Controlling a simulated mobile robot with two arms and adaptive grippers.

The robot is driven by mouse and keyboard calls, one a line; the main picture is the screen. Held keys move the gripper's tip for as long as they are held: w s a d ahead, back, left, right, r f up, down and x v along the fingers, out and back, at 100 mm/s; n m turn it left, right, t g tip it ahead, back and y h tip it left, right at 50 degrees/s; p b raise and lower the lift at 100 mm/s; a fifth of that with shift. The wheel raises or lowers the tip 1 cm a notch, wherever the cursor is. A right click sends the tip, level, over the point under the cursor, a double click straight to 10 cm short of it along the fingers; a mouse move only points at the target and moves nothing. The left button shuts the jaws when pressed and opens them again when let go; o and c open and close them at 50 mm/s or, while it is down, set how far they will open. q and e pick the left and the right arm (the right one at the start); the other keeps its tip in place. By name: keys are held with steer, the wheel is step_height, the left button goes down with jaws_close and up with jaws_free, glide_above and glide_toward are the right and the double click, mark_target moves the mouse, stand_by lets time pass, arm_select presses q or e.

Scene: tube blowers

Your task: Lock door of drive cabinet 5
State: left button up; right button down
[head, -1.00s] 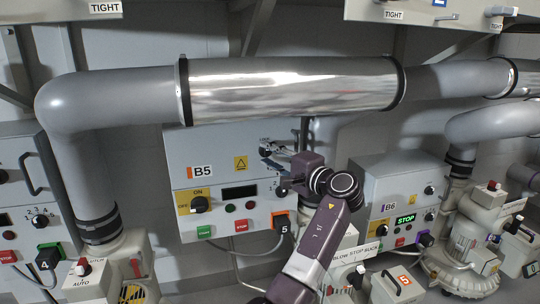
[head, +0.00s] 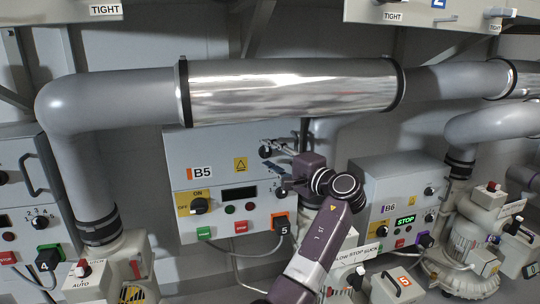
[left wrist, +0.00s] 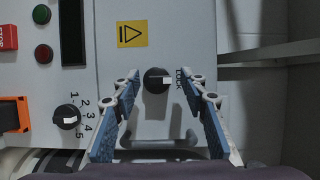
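Drive cabinet B5 (head: 222,148) is a grey box under the big pipe, with its door front facing me. Its lock knob (head: 265,152) is small, round and black, at the upper right of the front. In the left wrist view the lock knob (left wrist: 157,80) has a white pointer turned right, toward the word LOCK (left wrist: 183,78). My left gripper (head: 273,154) is open in front of the knob. In the left wrist view its blue-padded fingers (left wrist: 165,84) stand on either side of the knob, apart from it. My right gripper is not in view.
Below the lock are a numbered selector knob (left wrist: 66,116), an orange-framed connector (head: 281,225) and start and stop buttons. Cabinet B6 (head: 376,180) stands to the right. A shiny pipe (head: 290,90) runs just above B5.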

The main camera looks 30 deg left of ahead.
arm_select(q)
steer(key=v, duration=1.1)
steer(key=shift+d, duration=0.25)
steer(key=shift+r, duration=0.15)
